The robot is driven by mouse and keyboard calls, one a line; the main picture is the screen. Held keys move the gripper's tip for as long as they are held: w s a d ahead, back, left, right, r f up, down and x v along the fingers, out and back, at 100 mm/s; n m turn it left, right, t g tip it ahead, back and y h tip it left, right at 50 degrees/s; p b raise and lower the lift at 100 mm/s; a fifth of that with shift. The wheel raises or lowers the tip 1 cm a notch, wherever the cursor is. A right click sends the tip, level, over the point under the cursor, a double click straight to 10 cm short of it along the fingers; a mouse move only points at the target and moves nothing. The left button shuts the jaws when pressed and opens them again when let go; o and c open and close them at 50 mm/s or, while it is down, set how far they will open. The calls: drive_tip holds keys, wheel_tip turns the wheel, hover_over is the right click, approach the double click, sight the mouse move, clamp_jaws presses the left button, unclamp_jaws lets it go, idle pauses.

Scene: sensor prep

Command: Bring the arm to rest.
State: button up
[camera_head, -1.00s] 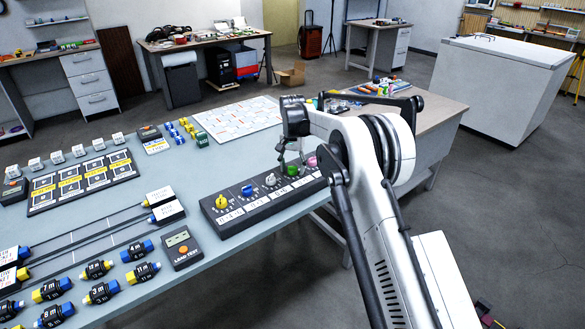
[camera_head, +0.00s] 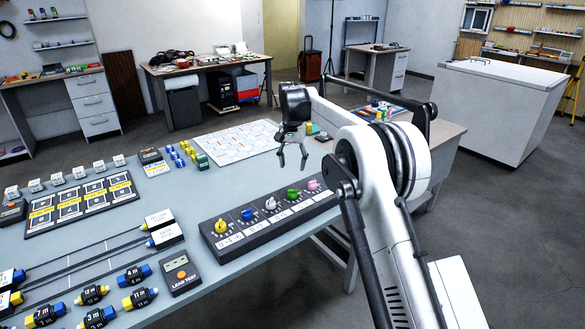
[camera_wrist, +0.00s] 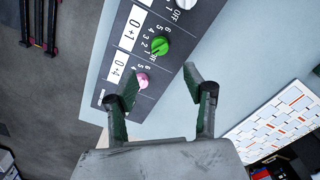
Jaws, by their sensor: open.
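My gripper (camera_head: 292,163) is open and empty, pointing down above the blue-grey table (camera_head: 190,210), just behind a dark knob panel (camera_head: 262,215). The panel carries yellow, blue, white, green (camera_head: 292,194) and pink (camera_head: 313,185) knobs in a row. In the wrist view my gripper (camera_wrist: 150,85) has its two fingers spread apart, with nothing between them. The green knob (camera_wrist: 160,45) and the pink knob (camera_wrist: 142,80) lie beyond the fingertips, with a gap that I cannot measure.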

drive_tip(key=s+d+r+t, duration=0.3)
drive_tip(key=s+d+r, duration=1)
drive_tip(key=s+r, duration=0.4)
drive_tip(key=s+d+n+t, duration=0.1)
drive_tip(key=s+d, duration=0.4)
drive_tip(key=s, duration=0.5)
drive_tip(key=s+d+n+t, duration=0.1)
drive_tip(key=s+d, duration=0.3)
drive_tip(key=s, duration=0.7)
drive_tip(key=s+d+f+t, duration=0.2)
drive_tip(key=s+f, duration=0.6)
drive_tip(key=s, duration=0.5)
drive_tip(key=shift+s+d, duration=0.3)
drive_tip(key=shift+d, duration=0.4)
